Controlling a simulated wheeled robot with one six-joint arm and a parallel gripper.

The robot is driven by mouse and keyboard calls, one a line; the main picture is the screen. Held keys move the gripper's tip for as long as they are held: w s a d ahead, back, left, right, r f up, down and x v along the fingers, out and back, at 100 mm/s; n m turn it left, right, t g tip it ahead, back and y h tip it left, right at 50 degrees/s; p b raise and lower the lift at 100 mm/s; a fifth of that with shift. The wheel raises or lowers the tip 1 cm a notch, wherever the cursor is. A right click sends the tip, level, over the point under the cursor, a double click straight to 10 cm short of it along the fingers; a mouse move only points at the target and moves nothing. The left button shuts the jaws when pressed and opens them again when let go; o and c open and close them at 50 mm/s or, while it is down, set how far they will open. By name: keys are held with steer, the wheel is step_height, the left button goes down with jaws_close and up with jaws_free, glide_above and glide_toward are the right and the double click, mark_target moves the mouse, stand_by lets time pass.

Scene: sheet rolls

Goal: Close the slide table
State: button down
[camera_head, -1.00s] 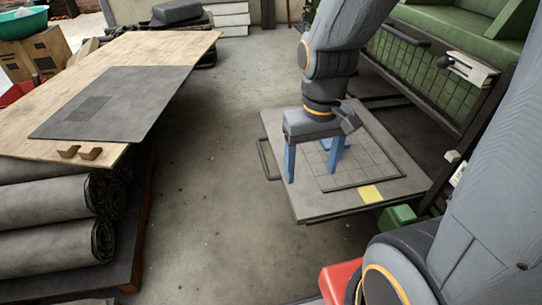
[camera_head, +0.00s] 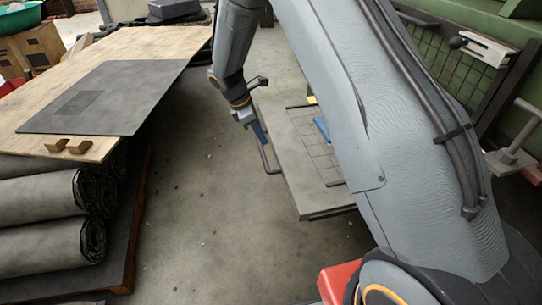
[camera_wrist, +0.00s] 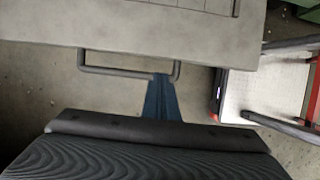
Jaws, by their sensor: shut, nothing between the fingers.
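The slide table (camera_head: 290,150) is a grey plate with a grid mat, standing out from the green machine. It is partly hidden behind my arm. Its bar handle (camera_head: 266,165) sticks out from its left edge; in the wrist view the handle (camera_wrist: 125,73) shows as a dark loop along the table edge. My gripper (camera_head: 262,140) is shut and empty, with its blue fingers at the handle. In the wrist view the fingertips (camera_wrist: 162,76) overlap the handle's right part; I cannot tell whether they touch it. A blue piece (camera_head: 322,128) lies on the table.
The green machine (camera_head: 430,50) with a mesh guard stands at the right. A wooden board with a dark sheet (camera_head: 110,95) lies on the left above grey sheet rolls (camera_head: 40,205). The concrete floor (camera_head: 200,220) between them is clear.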

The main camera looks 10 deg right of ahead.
steer(key=x, duration=1)
steer(key=shift+w, duration=0.15)
steer(key=shift+d+f, duration=0.1)
